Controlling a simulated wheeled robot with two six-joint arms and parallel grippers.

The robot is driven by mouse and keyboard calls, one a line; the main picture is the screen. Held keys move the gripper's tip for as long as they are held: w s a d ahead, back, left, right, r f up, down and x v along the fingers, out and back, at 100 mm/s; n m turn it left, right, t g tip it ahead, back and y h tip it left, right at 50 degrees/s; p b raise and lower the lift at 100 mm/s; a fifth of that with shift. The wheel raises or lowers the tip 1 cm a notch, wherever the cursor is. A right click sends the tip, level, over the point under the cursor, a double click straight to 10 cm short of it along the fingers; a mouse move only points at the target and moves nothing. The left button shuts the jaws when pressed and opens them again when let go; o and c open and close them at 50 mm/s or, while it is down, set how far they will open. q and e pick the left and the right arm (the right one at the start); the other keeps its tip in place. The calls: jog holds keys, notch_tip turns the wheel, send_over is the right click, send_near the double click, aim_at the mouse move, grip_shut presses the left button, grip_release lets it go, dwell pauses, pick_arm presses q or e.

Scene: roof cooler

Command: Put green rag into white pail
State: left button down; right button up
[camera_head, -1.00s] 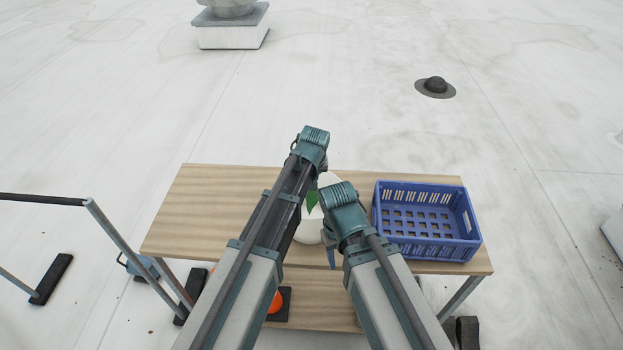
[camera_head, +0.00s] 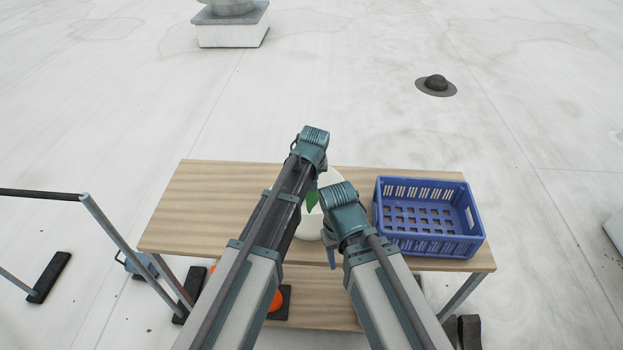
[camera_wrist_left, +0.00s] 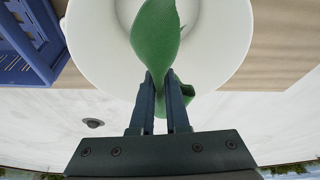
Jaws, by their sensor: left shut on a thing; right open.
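The green rag (camera_wrist_left: 157,38) is pinched between the fingers of my left gripper (camera_wrist_left: 164,82), which is shut on it. The rag reaches over the opening of the white pail (camera_wrist_left: 88,50); I cannot tell whether any of it is below the rim. In the head view a small piece of the rag (camera_head: 312,198) shows between my arms, and the pail (camera_head: 308,228) on the table is mostly hidden by them. My left gripper is hidden there. My right gripper (camera_head: 331,258) is open, beside the pail at the table's front, mostly hidden by its wrist.
A blue crate (camera_head: 430,243) stands on the right of the wooden table (camera_head: 200,210); it looks empty. The table's left half is clear. An orange thing (camera_head: 276,300) is on the lower shelf. A metal rail (camera_head: 115,235) stands at the left.

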pick_arm(q)
notch_tip(320, 180, down, 2)
jog(key=shift+f+b, duration=0.25)
jog(key=shift+b, duration=0.85)
jog(key=shift+c, duration=1.1)
grip_release()
jog(key=shift+o, duration=0.2)
jog(key=shift+o, duration=0.9)
notch_tip(320, 180, up, 6)
jog(key=s+g+p, duration=0.1)
jog(key=g+p, duration=0.1)
jog(key=p, duration=0.5)
